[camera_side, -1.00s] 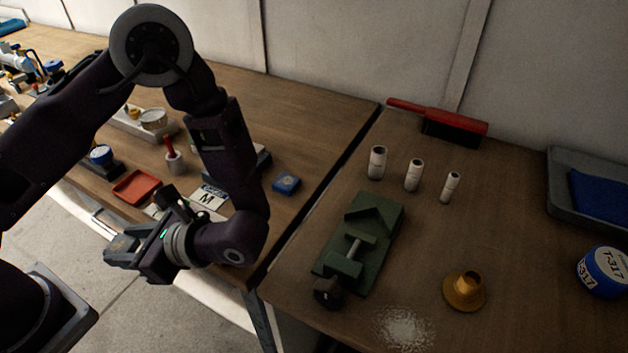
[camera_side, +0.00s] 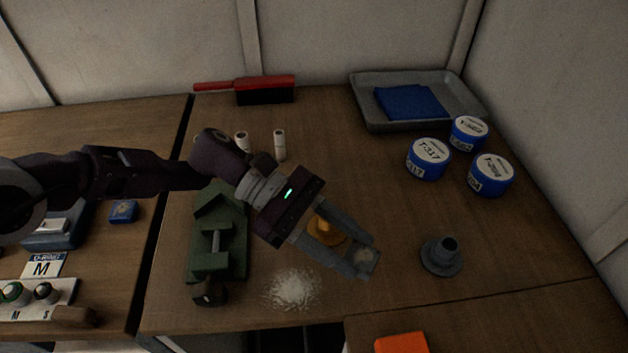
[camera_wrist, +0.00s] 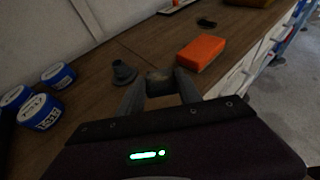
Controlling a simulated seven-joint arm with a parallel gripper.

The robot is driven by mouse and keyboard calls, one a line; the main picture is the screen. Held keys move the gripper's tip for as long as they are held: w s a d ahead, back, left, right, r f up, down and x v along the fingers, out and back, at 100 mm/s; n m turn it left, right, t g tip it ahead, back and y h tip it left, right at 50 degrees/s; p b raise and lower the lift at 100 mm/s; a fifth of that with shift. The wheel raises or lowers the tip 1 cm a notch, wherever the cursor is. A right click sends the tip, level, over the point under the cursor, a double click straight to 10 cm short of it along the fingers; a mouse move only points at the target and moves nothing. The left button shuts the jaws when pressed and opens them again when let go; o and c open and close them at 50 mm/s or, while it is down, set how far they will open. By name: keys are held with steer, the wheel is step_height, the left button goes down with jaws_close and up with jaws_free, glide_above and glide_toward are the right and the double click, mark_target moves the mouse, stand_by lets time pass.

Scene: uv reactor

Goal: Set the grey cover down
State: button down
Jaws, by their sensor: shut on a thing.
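My gripper (camera_side: 366,260) reaches out over the right-hand table, its two fingers spread around a small thing at their tips. This thing, which I take for the grey cover (camera_side: 363,257), has a grey edge and a dull tan middle; the fingers hide most of it. In the wrist view it shows between the fingertips (camera_wrist: 160,76). I cannot tell how high above the table it is.
A grey flanged piece (camera_side: 442,256) stands right of my gripper. A brass flanged piece (camera_side: 325,231) is partly hidden behind the fingers. A green vise (camera_side: 213,264), white powder (camera_side: 293,288), blue-labelled tubs (camera_side: 428,160) and an orange block (camera_wrist: 201,53) are around. Some table is bare.

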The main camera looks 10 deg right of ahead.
steer(key=w+d+r+n+t+h, duration=0.1)
steer(key=w+r+n+t+h, duration=0.15)
steer(key=w+n+t, duration=0.85)
steer(key=r+t, duration=0.2)
glide_above(318, 170)
steer(key=s, duration=0.2)
steer(key=shift+n+y, duration=0.35)
steer(key=shift+n, duration=0.05)
steer(key=f, duration=1)
steer(key=shift+s+a+f, duration=0.2)
steer(key=shift+s, duration=0.05)
steer(key=c, duration=0.8)
jaws_free()
steer(key=shift+f, duration=0.15)
